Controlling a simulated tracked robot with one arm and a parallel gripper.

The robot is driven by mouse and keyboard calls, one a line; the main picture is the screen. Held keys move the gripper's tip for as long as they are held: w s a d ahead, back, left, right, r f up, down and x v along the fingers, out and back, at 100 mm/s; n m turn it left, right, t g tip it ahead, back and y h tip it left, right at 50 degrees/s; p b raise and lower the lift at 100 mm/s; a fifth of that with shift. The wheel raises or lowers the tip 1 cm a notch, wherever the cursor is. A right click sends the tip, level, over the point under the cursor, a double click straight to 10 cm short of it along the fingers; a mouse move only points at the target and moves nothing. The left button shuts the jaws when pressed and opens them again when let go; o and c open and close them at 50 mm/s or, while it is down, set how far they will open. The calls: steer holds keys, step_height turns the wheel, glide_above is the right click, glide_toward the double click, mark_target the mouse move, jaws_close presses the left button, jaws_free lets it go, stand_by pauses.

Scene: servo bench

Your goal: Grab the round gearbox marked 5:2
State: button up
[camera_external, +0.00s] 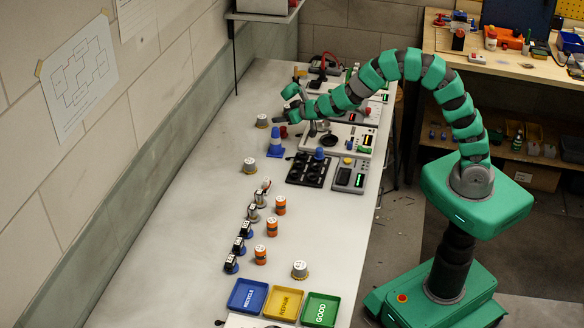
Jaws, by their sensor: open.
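Several small round parts stand on the long grey bench (190,230). Three have pale tops and metallic or tan sides: one at the far left (262,121), one at mid-bench (249,165) and one near the trays (300,270). Their top marks are too small to read, so I cannot tell which is marked 5:2. Orange round parts with pale tops (280,205) stand in a line at mid-bench. My gripper (286,103) is open and appears empty, above the far part of the bench, a little right of the far pale-topped part.
A blue cone-like part (276,143) stands below my gripper. A black socketed block (309,169) and test devices (350,176) line the right side. Dark-and-blue parts (239,245) stand on the left. Blue (230,304), yellow and green trays lie at the near end.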

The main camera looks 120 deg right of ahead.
mark_target(264, 118)
steer(key=x, duration=0.5)
steer(key=shift+f, duration=0.1)
steer(key=shift+r+x, duration=0.2)
steer(key=shift+x, duration=2.55)
steer(key=shift+s, duration=0.1)
steer(key=shift+c, duration=0.3)
steer(key=c, duration=1)
